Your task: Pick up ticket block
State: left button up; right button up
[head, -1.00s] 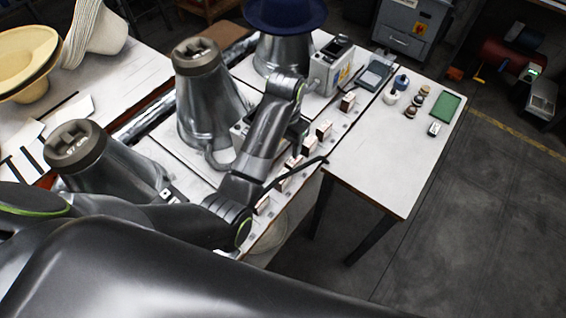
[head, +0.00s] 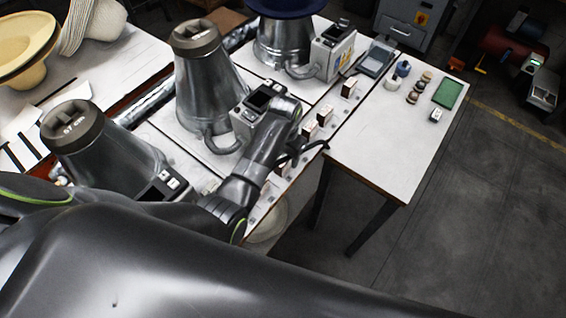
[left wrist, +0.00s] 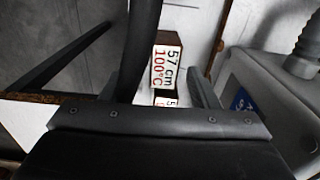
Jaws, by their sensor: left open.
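A ticket block (left wrist: 166,66) with a white face reading "57 cm 100°C" shows between the fingers of my left gripper (left wrist: 172,78) in the left wrist view. The fingers stand apart, one on each side, and I cannot tell whether either touches it. Part of a second, similar ticket block (left wrist: 165,100) shows below it. In the head view my left gripper (head: 301,150) is low over the row of blocks at the bench edge, its fingers largely hidden by my arm. Other ticket blocks (head: 325,115) (head: 348,89) stand farther along the row. My right gripper is not in view.
Metal hat-press cones (head: 205,95) with control boxes (head: 332,55) stand beside the row. A white side table (head: 390,150) holds small stamps, jars and a green pad (head: 448,94). Its near part is clear. Open floor (head: 470,220) lies to the right.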

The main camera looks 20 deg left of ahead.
aim_at(283, 160)
pick_arm(q)
jog(key=f, duration=0.3)
jog(key=shift+s+a+f+p, duration=0.1)
jog(key=shift+a+p, duration=0.2)
jog(key=shift+f, duration=0.7)
jog(key=c, duration=1.1)
jog(key=shift+o, duration=0.2)
jog(key=shift+r, duration=0.15)
